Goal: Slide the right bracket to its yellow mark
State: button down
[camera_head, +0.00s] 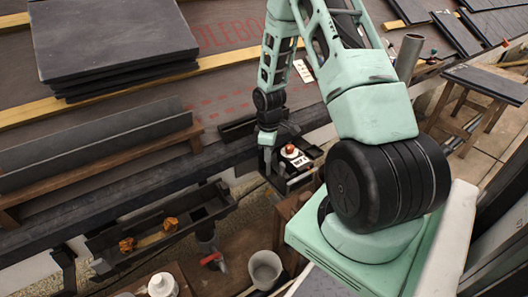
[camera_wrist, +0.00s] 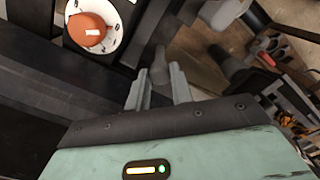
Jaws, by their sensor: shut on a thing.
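My gripper (camera_head: 268,160) points down at the dark eave edge, just left of a dial with an orange knob. In the wrist view its two pale fingers (camera_wrist: 160,88) are closed around a grey rounded stub (camera_wrist: 158,68), which appears to be part of the right bracket. The rest of the bracket is hidden or too dark to make out. I cannot make out a yellow mark beside it in either view.
The orange-knobbed dial (camera_head: 290,151) sits close on the right; it also shows in the wrist view (camera_wrist: 92,32). A dark gutter piece (camera_head: 205,208) with orange clips lies lower left. A slate stack (camera_head: 115,40) lies on the roof. A bucket (camera_head: 265,268) stands below.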

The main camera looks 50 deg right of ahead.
jog(key=c, duration=1.5)
grip_release()
notch_tip(320, 180, up, 18)
jog(key=p, duration=0.6)
jog(key=shift+f+p, duration=0.25)
jog(key=shift+p, duration=0.05)
jog(key=shift+a, duration=0.1)
